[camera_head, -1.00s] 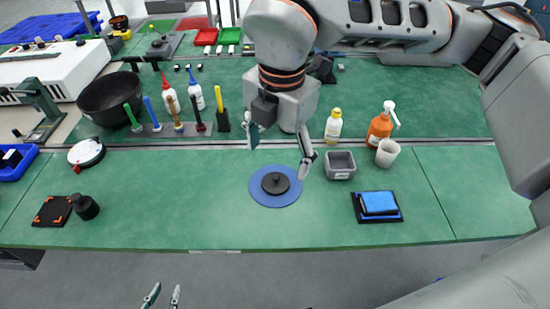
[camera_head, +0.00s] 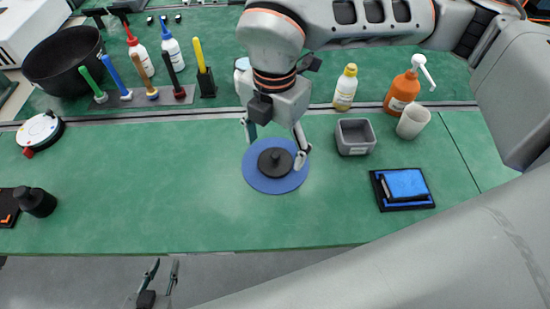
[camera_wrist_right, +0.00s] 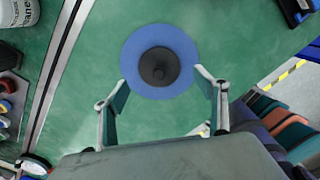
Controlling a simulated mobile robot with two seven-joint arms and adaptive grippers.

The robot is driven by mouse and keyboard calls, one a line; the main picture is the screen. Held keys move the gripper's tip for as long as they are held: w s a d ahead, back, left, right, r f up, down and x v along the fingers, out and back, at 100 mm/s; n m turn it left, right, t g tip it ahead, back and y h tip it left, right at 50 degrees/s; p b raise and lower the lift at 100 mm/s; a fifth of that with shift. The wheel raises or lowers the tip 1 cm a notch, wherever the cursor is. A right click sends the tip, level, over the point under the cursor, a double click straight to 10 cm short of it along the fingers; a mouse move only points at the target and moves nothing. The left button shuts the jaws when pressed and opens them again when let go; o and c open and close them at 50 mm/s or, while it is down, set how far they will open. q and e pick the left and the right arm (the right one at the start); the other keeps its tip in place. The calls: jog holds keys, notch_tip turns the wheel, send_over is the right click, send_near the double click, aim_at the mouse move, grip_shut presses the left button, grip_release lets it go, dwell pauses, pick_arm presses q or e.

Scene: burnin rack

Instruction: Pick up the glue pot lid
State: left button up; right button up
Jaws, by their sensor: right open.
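The glue pot lid (camera_head: 275,161) is a black disc with a small knob on top. It lies on a round blue mat (camera_head: 254,177) on the green table. In the right wrist view the lid (camera_wrist_right: 159,66) sits near the top centre on the blue mat (camera_wrist_right: 133,50). My right gripper (camera_head: 273,145) is open above and just behind the lid, its fingers apart on either side. In the wrist view the right gripper (camera_wrist_right: 163,95) has nothing between its fingertips. My left gripper (camera_head: 165,265) is empty, its fingers apart, in front of the table edge.
A blue pad on a black tray (camera_head: 405,188) lies front right. A small black pot (camera_head: 36,202) stands far left. The table's left middle is clear.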

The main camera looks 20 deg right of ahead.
aim_at(274, 156)
notch_tip(274, 156, down, 3)
jog(key=shift+s+a+r, duration=0.1)
jog(key=shift+a, duration=0.05)
jog(key=shift+f, duration=0.5)
jog(key=shift+r, duration=0.1)
jog(key=c, duration=0.9)
pick_arm(q)
jog(key=shift+w+f, duration=0.2)
pick_arm(e)
jog(key=shift+c, duration=1)
pick_arm(q)
jog(key=shift+s, duration=0.1)
